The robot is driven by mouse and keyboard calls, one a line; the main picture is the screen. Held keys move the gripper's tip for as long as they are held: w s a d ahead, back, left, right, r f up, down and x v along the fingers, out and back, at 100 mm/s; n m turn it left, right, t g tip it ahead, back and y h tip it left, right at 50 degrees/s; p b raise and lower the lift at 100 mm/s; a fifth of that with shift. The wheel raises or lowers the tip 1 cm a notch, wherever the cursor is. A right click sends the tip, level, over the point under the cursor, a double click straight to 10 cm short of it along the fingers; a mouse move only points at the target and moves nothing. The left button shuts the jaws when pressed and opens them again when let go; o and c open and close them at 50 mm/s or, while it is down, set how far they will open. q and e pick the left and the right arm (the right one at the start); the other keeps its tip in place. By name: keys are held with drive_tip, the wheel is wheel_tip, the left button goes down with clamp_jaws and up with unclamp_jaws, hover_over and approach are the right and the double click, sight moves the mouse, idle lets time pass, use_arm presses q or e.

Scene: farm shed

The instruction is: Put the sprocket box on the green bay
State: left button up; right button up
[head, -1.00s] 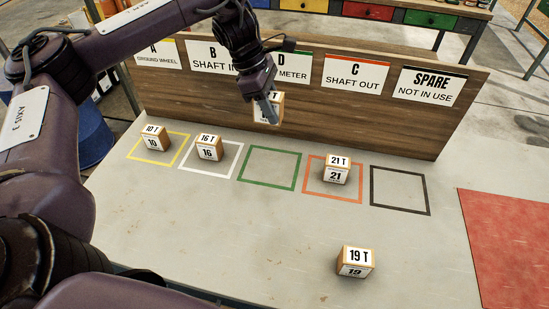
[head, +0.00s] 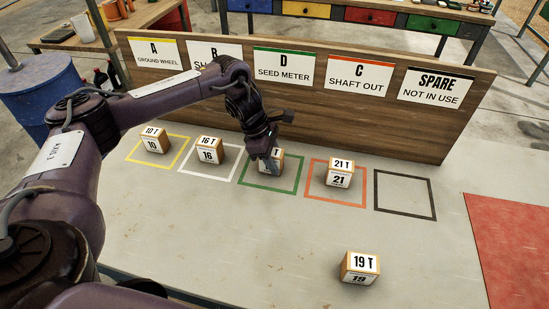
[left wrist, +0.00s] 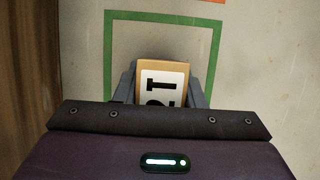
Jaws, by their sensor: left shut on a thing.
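My left gripper (head: 268,158) is shut on a small tan sprocket box (head: 278,160) with a white label. The box also shows between the fingers in the left wrist view (left wrist: 162,84). Its label is partly hidden; a T shows. The box is over the back part of the green bay (head: 271,188), a green square outline on the bench. It is low, at or just above the surface; I cannot tell whether it touches. The green outline (left wrist: 163,16) surrounds the box in the left wrist view. My right gripper is not in view.
Boxes 10 T (head: 153,140), 16 T (head: 209,149) and 21 T (head: 340,172) sit in the yellow, white and orange bays. Box 19 T (head: 360,268) stands at the front. The black bay (head: 405,216) is empty. A wooden sign board (head: 400,130) stands behind.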

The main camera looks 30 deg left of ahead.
use_arm(q)
drive_tip(key=o, duration=1.1)
drive_tip(key=shift+c, duration=0.2)
drive_tip(key=shift+a+r, duration=0.2)
drive_tip(key=shift+r, duration=0.25)
drive_tip(key=b+v, duration=0.1)
drive_tip(key=v, duration=0.4)
drive_tip(key=p+v, duration=0.1)
drive_tip(key=v, duration=0.4)
drive_tip(key=shift+s+a+r, duration=0.15)
drive_tip(key=shift+a+r, duration=0.05)
drive_tip(key=shift+r, duration=0.25)
drive_tip(key=shift+p, duration=0.3)
